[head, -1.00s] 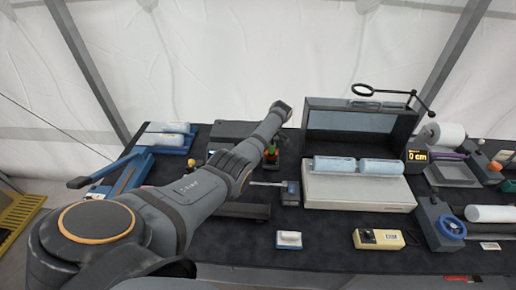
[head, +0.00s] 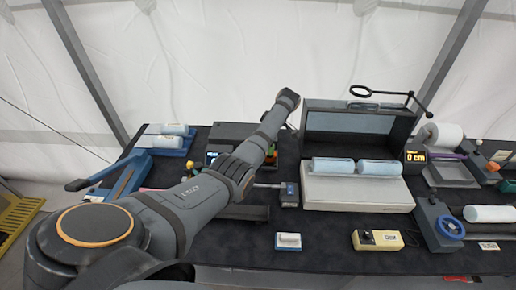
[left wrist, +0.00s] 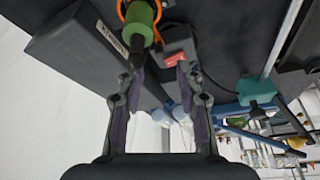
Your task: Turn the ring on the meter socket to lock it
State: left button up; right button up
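In the left wrist view, a green cylindrical part (left wrist: 140,22) has an orange ring (left wrist: 158,10) curving around it and a dark stem below. A small dark unit with a red panel (left wrist: 176,60) is beside it. I cannot tell for sure which part is the meter socket. My left gripper (left wrist: 160,60) is open with nothing between its fingers. Its left fingertip overlaps the dark stem in the picture; contact cannot be told. In the head view a small orange and green part (head: 270,151) shows just right of my arm, which hides the left gripper. My right gripper is not in view.
On the dark table (head: 330,262) are a pale platform (head: 355,195) bearing two bluish rolls, a yellow meter box (head: 378,240), a small white block (head: 288,241) and a blue hand-wheel (head: 451,227). A long grey box (left wrist: 80,48) lies left of the green part in the wrist view.

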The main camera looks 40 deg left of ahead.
pick_arm(q)
jog(key=v, duration=0.5)
jog(key=shift+d+r, duration=0.1)
jog(key=shift+r, duration=0.2)
